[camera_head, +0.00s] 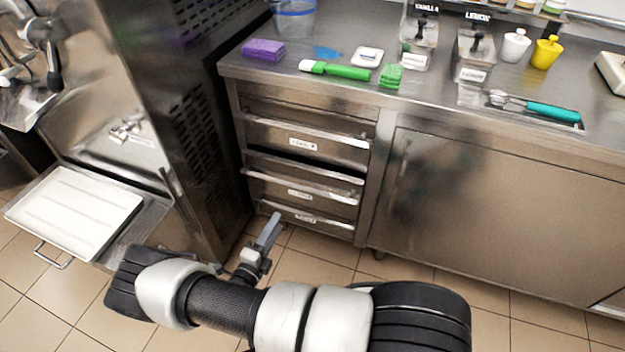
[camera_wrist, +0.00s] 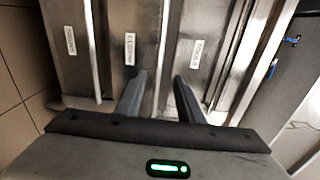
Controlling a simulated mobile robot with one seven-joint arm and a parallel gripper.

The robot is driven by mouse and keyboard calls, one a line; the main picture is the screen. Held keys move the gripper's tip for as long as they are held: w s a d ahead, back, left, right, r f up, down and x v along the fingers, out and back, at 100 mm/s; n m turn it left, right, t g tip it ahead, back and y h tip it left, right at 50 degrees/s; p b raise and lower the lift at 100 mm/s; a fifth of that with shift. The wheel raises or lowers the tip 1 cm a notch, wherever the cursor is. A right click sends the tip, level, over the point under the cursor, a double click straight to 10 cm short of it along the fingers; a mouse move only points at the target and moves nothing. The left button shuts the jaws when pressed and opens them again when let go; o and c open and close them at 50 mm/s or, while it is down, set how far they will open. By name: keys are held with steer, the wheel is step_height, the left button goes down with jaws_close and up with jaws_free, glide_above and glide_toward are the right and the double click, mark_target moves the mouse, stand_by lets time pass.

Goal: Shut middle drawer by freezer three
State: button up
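The middle drawer (camera_head: 300,190) is in the steel drawer stack beside the freezer. It juts out a little, with a dark gap above its front. In the wrist view its labelled front (camera_wrist: 130,75) is turned sideways, between the bottom and top drawers. My gripper (camera_head: 272,225) is low in front of the stack. In the wrist view its two fingers (camera_wrist: 158,92) are apart with nothing between them, pointing at the middle drawer's upper edge and handle strip. Whether they touch it I cannot tell.
The top drawer (camera_head: 305,143) and bottom drawer (camera_head: 308,218) are above and below. The freezer (camera_head: 185,110) stands close on the left, with a white tray (camera_head: 75,215) in front. A cabinet door (camera_head: 490,215) is on the right. The counter holds sponges, a brush and tubs.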

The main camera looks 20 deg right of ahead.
mark_target(295, 187)
steer(key=shift+n, duration=0.3)
steer(key=b+x, duration=0.1)
steer(key=x, duration=0.7)
steer(key=b+x, duration=0.2)
steer(key=x, duration=0.7)
steer(key=shift+w+a, duration=0.2)
steer(key=shift+a, duration=0.05)
steer(key=shift+c, duration=0.2)
jaws_close()
